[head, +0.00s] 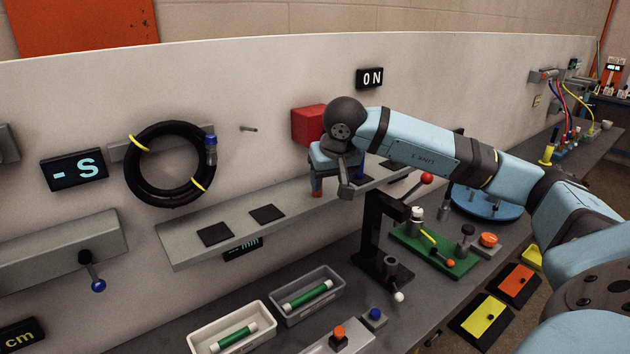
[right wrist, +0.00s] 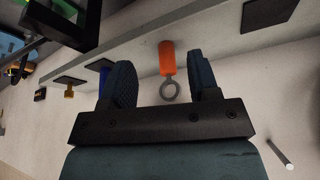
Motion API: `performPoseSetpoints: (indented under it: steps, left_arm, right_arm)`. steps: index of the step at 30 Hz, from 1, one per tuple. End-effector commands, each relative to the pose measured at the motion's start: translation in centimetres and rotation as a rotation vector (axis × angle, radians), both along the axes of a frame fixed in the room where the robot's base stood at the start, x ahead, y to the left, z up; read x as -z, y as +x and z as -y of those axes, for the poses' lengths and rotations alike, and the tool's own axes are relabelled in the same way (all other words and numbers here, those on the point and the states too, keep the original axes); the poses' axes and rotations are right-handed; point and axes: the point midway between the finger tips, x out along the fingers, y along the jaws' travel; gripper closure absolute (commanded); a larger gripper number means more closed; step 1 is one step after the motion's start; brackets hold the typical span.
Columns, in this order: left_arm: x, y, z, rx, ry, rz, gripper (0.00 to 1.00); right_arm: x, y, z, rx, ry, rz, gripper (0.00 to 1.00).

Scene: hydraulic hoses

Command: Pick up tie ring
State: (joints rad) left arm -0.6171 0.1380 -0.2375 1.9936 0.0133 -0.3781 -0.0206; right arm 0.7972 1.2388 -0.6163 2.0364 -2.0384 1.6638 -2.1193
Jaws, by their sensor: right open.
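My right gripper (head: 332,188) is at the front of the grey wall shelf (head: 195,238), beside the red box on the wall. In the right wrist view its two dark fingers (right wrist: 164,84) are apart, with an orange piece ending in a grey ring (right wrist: 168,91) in the gap between them. Neither finger visibly touches it. In the head view a bit of the orange piece (head: 316,194) shows below the gripper; the rest is hidden. Yellow bands (head: 139,144) sit around a black hose coil (head: 163,167) on the wall. I cannot tell which item is the tie ring.
A grey peg (head: 248,128) sticks out of the wall. The red box (head: 308,125) is close behind my gripper. A black stand (head: 378,240) and a green board (head: 433,246) are below my arm. Two trays with green cylinders (head: 306,296) stand on the bench.

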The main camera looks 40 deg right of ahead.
Motion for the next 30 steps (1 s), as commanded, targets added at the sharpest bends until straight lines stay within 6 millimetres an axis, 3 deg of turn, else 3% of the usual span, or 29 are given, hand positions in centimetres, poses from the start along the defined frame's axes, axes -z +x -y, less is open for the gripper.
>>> performPoseSetpoints:
  steps: [3,11,16,21,30]
  left_arm:
    - [-0.8,0.0,0.0,0.000,0.000,0.000,0.57]
    - [-1.3,0.1,-0.1,-0.001,0.001,0.002,0.57]
    - [-2.3,0.2,-0.2,-0.001,0.003,0.003,0.57]
    - [-2.4,0.2,-0.2,-0.002,0.003,0.005,0.57]
    - [-2.3,0.2,-0.2,-0.002,0.003,0.005,0.57]
  right_arm:
    - [-0.2,1.8,0.7,0.001,0.004,0.000,0.45]
    - [-0.1,3.6,1.5,0.001,0.004,0.000,0.45]
    - [-0.2,6.2,2.6,0.001,0.006,-0.001,0.45]
    - [2.3,6.7,2.9,0.000,0.004,-0.001,0.45]
    - [2.9,6.9,3.0,0.000,0.002,0.000,0.45]
